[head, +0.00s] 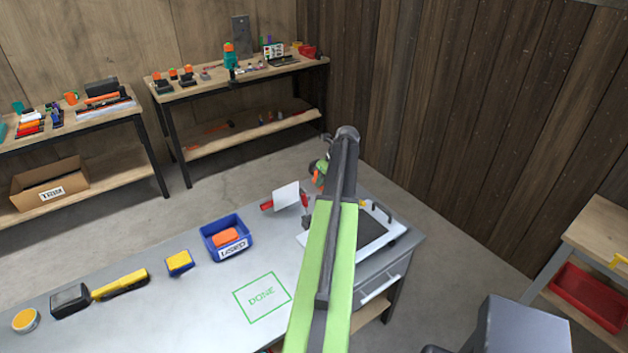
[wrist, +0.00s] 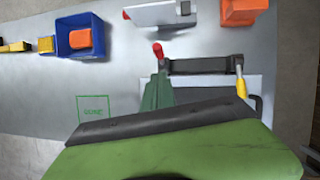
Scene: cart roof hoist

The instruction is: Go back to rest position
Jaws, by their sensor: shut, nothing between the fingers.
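My green arm rises through the middle of the head view and hides part of the bench. My gripper (wrist: 158,92) shows in the wrist view as a narrow green shape, shut and empty, above the grey bench (head: 130,325). Its far end is mostly hidden behind my arm in the head view. A white plate (head: 287,196) stands in a red-handled clamp on the bench, and it also shows at the top of the wrist view (wrist: 150,14). It is apart from my gripper.
A white tray with a dark panel (head: 370,228) lies at the bench's right end. A blue bin (head: 222,248) holds an orange block. A green DONE square (head: 262,297) is empty. Shelves with tools stand behind. A red bin (head: 588,296) sits at right.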

